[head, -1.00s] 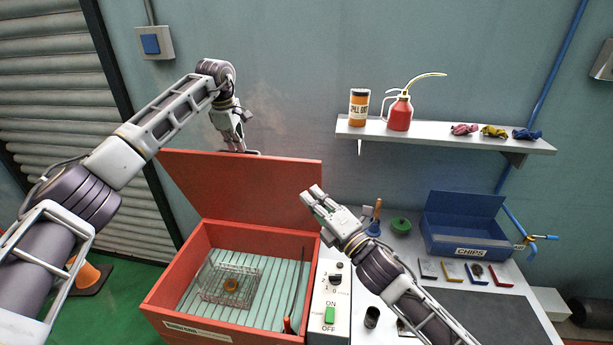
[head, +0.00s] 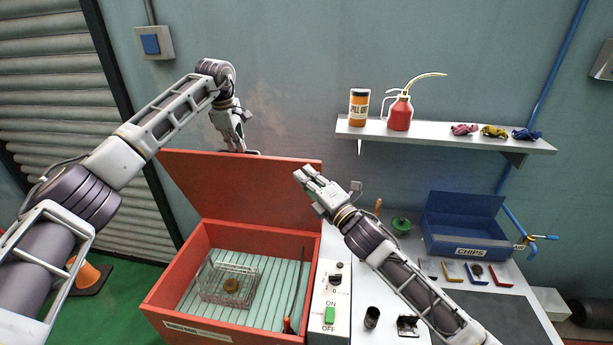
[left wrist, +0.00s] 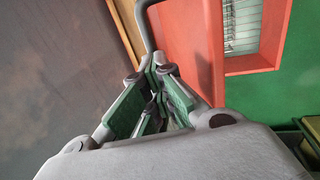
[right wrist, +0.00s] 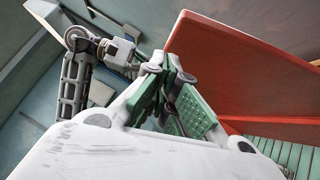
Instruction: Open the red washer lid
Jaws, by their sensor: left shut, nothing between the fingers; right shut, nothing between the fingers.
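The red washer lid (head: 245,190) stands raised, tilted back behind the open red washer tub (head: 225,325). The lid also shows in the left wrist view (left wrist: 190,40) and the right wrist view (right wrist: 230,70). My left gripper (head: 238,147) is shut and empty at the lid's top edge, its tips partly hidden there. A grey bar handle (left wrist: 147,20) on the lid is close to its fingers in the left wrist view. My right gripper (head: 303,176) is shut and empty, in front of the lid's right edge; I cannot tell whether it touches.
A wire basket (head: 228,278) with a brown ring sits inside the tub. The control panel (head: 332,295) is right of the tub. A blue chips bin (head: 465,225) stands on the bench under a wall shelf (head: 450,137). Air above the tub is free.

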